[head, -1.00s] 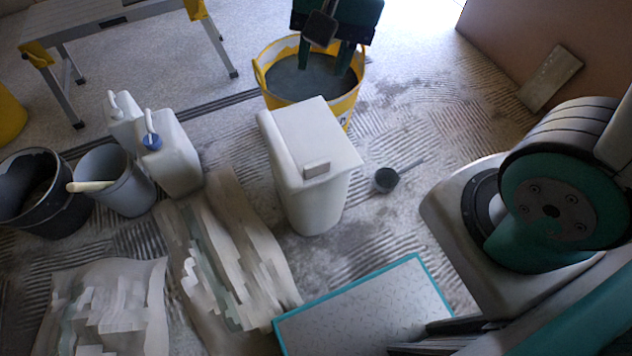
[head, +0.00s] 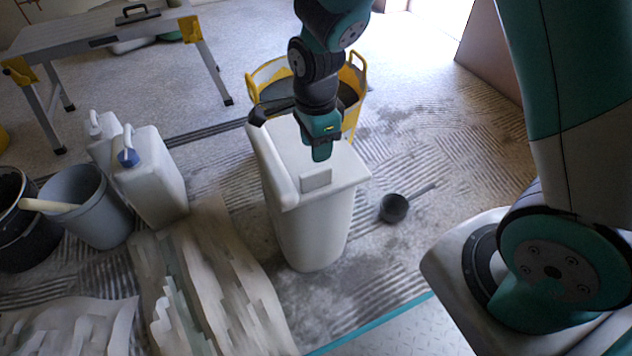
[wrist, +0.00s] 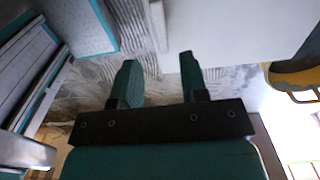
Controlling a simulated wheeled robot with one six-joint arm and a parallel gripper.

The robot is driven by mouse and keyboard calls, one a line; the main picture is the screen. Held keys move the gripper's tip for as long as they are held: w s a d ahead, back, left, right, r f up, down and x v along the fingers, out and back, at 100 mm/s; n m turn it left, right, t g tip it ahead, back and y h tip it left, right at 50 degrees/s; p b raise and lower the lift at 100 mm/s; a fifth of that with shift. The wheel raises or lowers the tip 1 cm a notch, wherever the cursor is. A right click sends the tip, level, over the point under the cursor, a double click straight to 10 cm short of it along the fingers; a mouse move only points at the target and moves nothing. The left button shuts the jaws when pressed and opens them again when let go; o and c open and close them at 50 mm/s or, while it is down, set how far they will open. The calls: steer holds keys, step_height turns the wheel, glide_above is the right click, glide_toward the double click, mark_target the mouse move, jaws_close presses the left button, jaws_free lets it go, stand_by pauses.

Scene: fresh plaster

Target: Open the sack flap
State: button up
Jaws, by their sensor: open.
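The sack (head: 312,228) shows as a tall pale upright block in the middle of the head view. Its flap (head: 283,155) lies flat and closed across the top, with a small raised tab (head: 317,179) at the near edge. My gripper (head: 322,157) hangs just above the flap, right behind the tab. I cannot tell whether it touches. In the wrist view my gripper (wrist: 158,60) has its two green fingers apart with nothing between them. A pale surface of the sack (wrist: 240,30) fills the upper right there.
A yellow tub (head: 355,75) stands behind the sack, partly hidden by my arm. A black ladle (head: 394,208) lies at right. Jerrycans (head: 155,180), a grey bucket (head: 95,210) and crumpled sheets (head: 215,285) are at left. Ridged floor near the ladle is clear.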

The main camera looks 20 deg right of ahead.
mark_target(316, 171)
step_height(316, 171, down, 10)
steer(key=b, duration=0.3)
steer(key=shift+c, duration=0.4)
jaws_close()
